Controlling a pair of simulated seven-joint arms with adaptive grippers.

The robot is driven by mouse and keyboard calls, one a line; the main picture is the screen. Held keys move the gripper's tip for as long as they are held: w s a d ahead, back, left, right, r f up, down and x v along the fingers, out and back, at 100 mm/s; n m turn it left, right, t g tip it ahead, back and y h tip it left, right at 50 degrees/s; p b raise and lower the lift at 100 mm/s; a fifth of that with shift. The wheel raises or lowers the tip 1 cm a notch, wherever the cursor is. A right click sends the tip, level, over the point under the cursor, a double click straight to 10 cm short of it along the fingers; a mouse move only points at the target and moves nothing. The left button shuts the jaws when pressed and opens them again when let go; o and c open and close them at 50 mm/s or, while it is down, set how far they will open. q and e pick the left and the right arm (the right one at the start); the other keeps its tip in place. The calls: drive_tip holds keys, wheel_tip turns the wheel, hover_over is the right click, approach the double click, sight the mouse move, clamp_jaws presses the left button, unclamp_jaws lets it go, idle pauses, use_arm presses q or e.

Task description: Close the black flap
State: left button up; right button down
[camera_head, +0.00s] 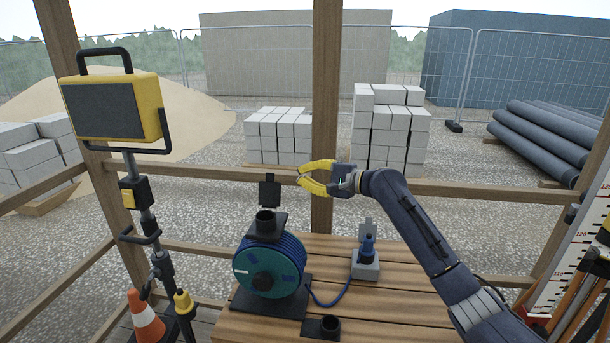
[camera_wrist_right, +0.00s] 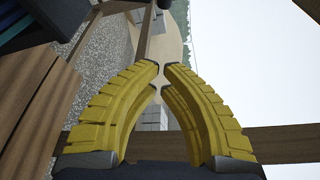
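The black flap (camera_head: 269,192) stands upright at the back of a black holder (camera_head: 266,225) with a round opening, above the blue cable reel (camera_head: 287,255). The flap is raised, and the opening below it is uncovered. My right gripper (camera_head: 300,176) reaches in from the right, to the right of the flap and a little higher in the picture. Its yellow fingers are parted with nothing between them; they also show in the right wrist view (camera_wrist_right: 162,68), with a narrow gap at the tips. The flap cannot be made out in the wrist view. My left gripper is out of view.
A yellow work lamp (camera_head: 110,108) and a wooden post (camera_head: 324,110) rise nearby.

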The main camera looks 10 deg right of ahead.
sight(270, 189)
drive_tip(key=a, duration=0.7)
drive_tip(key=shift+w+r, duration=0.25)
drive_tip(key=shift+w, duration=0.2)
drive_tip(key=shift+a, duration=0.1)
idle(0.4)
drive_tip(key=shift+s+r+n, duration=0.2)
drive_tip(key=shift+n, duration=0.1)
